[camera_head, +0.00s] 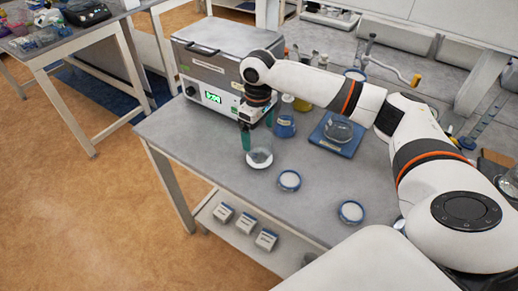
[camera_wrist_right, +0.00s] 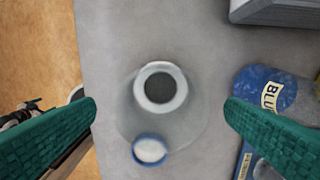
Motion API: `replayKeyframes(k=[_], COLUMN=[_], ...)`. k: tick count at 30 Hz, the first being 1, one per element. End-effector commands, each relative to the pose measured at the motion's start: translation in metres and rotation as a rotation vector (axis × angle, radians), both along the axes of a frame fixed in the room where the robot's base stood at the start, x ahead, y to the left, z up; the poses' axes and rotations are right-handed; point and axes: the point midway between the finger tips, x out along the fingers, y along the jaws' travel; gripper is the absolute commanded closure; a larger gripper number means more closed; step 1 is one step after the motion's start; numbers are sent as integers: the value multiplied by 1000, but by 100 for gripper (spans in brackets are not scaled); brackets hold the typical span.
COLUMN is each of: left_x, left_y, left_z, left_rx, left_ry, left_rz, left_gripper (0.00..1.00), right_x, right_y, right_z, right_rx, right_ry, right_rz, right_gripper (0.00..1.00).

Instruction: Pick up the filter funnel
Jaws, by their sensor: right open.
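The filter funnel (camera_head: 259,158) appears to be the clear, see-through piece with a whitish base, standing on the grey bench near its front left edge. In the right wrist view it is a faint clear disc with a thick white ring (camera_wrist_right: 160,88). My right gripper (camera_head: 258,126) is just above it, pointing down. Its green fingers are spread wide, one on each side of the funnel in the right wrist view (camera_wrist_right: 160,108), with nothing held between them. My left gripper is not in view.
A blue-labelled bottle (camera_head: 285,121) stands close to the right finger. A heating box (camera_head: 215,75) is behind. A blue scale (camera_head: 335,138) holding a glass dish lies to the right. Small blue-rimmed dishes (camera_head: 289,181) (camera_head: 351,212) sit nearer, with bare bench between.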

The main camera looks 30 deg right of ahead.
Motion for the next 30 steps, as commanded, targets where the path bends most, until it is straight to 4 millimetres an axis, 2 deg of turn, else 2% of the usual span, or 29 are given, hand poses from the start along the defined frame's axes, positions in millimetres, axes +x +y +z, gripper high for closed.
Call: replayKeyframes(k=[3, 5, 9, 16, 25, 30], left_x=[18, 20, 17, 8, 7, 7], left_y=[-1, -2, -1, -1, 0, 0], left_z=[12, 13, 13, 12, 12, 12], left_rx=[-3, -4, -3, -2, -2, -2], left_ry=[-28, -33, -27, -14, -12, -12], left_rz=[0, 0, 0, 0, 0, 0], left_gripper=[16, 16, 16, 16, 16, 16], right_x=[-3, -2, -2, -2, -2, -2], right_y=[-3, -2, -2, -2, -2, -2], right_z=[-17, -26, -38, -39, -39, -39], right_rx=[-3, -1, 0, -1, -1, -1], right_ry=[4, 3, 1, -1, 0, -1], right_rz=[0, 0, 1, 1, 1, 1], right_gripper=[7, 7, 7, 7, 55, 55])
